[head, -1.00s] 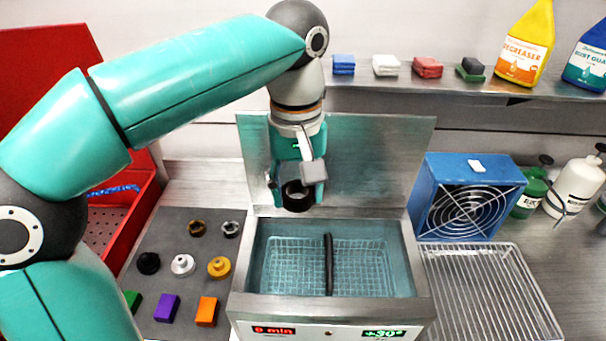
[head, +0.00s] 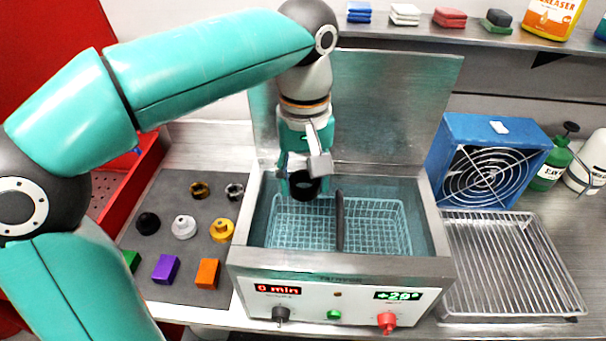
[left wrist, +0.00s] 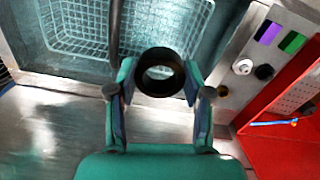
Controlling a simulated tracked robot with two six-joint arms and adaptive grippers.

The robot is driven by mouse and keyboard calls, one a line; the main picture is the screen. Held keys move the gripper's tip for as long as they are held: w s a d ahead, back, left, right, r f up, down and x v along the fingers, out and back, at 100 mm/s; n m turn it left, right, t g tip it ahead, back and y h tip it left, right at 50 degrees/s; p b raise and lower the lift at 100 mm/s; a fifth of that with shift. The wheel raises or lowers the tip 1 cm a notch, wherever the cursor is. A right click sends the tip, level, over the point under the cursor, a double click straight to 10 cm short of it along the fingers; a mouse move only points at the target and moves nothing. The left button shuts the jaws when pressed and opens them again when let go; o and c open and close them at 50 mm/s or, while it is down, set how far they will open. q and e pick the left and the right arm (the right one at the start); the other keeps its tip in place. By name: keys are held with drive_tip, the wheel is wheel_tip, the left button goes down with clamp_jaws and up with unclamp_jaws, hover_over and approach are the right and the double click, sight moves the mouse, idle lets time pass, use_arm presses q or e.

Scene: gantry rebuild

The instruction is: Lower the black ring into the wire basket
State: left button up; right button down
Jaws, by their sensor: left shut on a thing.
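My left gripper (head: 304,184) is shut on the black ring (head: 305,186) and holds it over the back left part of the open ultrasonic tank. In the left wrist view the ring (left wrist: 160,72) sits between the two fingers, its hole facing the camera. The wire basket (head: 375,222) lies inside the tank under clear bluish liquid, with a dark bar (head: 340,220) across its middle. The ring appears to be near the tank's rim height, above the basket's left half; its exact height is hard to tell. My right gripper is not in view.
The raised tank lid (head: 400,110) stands behind the gripper. A blue fan box (head: 440,165) and a wire rack (head: 510,265) are to the right. A grey mat (head: 185,290) with several rings and blocks is at left, beside a red toolbox (head: 150,165).

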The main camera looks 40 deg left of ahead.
use_arm(q)
drive_tip(key=shift+s, duration=0.1)
idle(0.4)
drive_tip(key=b, duration=0.8)
hover_over(304, 243)
drive_tip(key=shift+f, duration=5)
drive_tip(key=shift+f+b, duration=1.65)
drive_tip(key=shift+f, duration=0.85)
drive_tip(key=o, duration=1.4)
drive_tip(key=shift+c, duration=0.2)
drive_tip(key=shift+r, duration=0.15)
